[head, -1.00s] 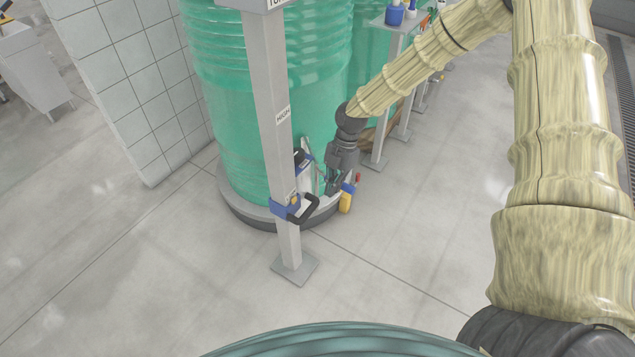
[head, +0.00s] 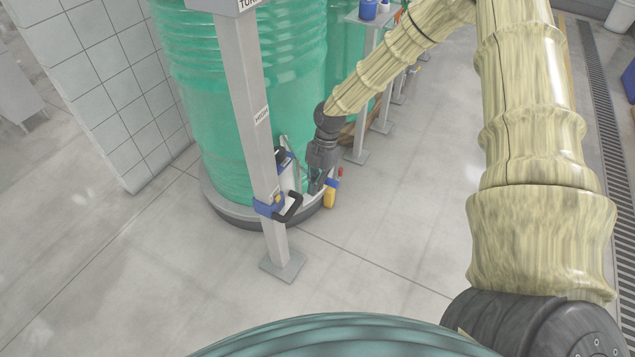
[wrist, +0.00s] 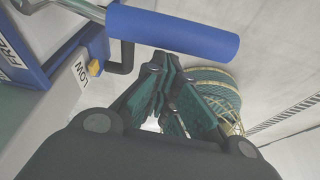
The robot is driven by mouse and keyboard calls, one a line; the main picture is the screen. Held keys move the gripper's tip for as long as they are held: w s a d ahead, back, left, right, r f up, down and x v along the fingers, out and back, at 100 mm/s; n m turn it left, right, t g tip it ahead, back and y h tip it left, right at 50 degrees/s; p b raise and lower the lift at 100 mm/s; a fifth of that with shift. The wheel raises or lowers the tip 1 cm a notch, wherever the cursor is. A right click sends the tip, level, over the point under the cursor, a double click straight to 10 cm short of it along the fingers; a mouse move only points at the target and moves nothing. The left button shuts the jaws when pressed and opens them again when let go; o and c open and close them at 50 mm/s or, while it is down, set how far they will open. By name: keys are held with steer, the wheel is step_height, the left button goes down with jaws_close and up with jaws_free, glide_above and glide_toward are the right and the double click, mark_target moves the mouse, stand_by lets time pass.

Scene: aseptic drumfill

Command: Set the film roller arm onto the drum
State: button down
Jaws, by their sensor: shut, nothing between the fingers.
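The large teal ribbed drum (head: 235,120) stands on a round grey turntable (head: 228,212) behind a grey post. What looks like the film roller arm shows in the wrist view as a blue cylinder (wrist: 175,30) on a metal rod (wrist: 82,9). My gripper (head: 315,188) points down low beside the drum, right of the post. In the wrist view its fingers (wrist: 165,90) are together and empty, just below the blue cylinder and apparently apart from it.
The grey post (head: 250,110) carries a blue carriage with a black handle (head: 290,208); its foot plate (head: 283,264) is on the floor. A yellow part (head: 330,198) is by the turntable. A tiled wall (head: 105,80) stands left. The front floor is clear.

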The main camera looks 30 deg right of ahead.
step_height(320, 180, up, 9)
steer(key=p, duration=0.1)
stand_by(0.6)
stand_by(0.4)
